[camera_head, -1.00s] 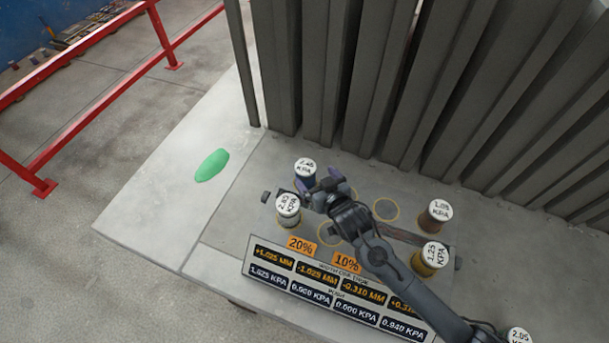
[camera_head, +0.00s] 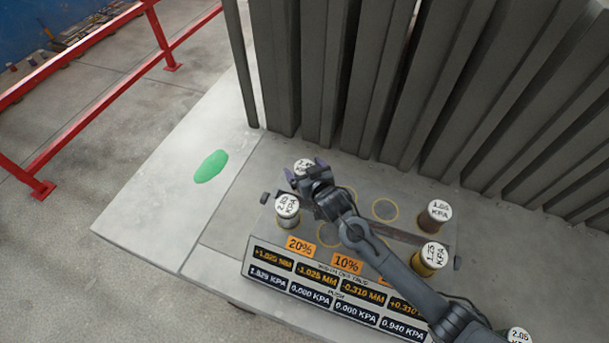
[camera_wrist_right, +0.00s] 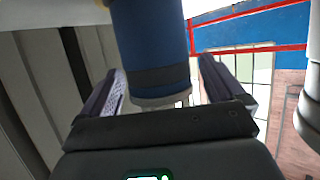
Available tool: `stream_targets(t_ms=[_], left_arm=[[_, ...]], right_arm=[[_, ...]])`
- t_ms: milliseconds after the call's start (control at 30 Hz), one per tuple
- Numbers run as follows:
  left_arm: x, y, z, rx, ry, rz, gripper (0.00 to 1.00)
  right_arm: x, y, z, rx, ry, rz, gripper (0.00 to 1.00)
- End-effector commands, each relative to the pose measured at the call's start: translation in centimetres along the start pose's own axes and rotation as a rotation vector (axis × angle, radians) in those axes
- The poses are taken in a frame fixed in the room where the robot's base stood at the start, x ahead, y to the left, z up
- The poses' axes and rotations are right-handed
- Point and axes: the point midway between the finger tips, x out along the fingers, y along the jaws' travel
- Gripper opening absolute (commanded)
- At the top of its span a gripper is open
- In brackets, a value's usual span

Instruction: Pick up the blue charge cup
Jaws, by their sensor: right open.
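The blue charge cup shows its white top (camera_head: 303,165) in the head view, with its body mostly hidden behind my right gripper (camera_head: 306,172). In the right wrist view the blue cup (camera_wrist_right: 151,42), with a dark band near its end, stands between the two fingers of the right gripper (camera_wrist_right: 162,92). The fingers are open, one on each side of the cup, and a gap shows beside it. My left gripper is not in view.
A silvery cup (camera_head: 287,212) marked 2.85 kPa stands close in front of the gripper. A brown cup (camera_head: 436,215) and a gold cup (camera_head: 430,260) stand to the right. Tall grey ribs (camera_head: 390,80) rise behind. A readout panel (camera_head: 325,285) lies in front.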

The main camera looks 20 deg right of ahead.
Motion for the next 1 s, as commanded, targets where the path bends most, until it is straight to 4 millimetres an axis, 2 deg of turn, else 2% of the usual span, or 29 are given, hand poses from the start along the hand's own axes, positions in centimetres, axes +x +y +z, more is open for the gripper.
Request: stream_targets(t_ms=[67,500,800,1000], left_arm=[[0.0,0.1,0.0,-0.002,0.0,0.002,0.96],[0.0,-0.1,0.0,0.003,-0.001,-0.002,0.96],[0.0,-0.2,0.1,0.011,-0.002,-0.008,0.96],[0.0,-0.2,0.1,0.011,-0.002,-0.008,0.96]], right_arm=[[0.0,0.0,0.0,0.0,0.0,0.0,0.92],[0.0,0.0,0.0,0.0,0.0,0.0,0.25],[-0.1,0.0,-0.3,0.001,0.003,0.0,0.24],[-0.5,0.0,-1.3,0.002,0.004,0.0,0.24]])
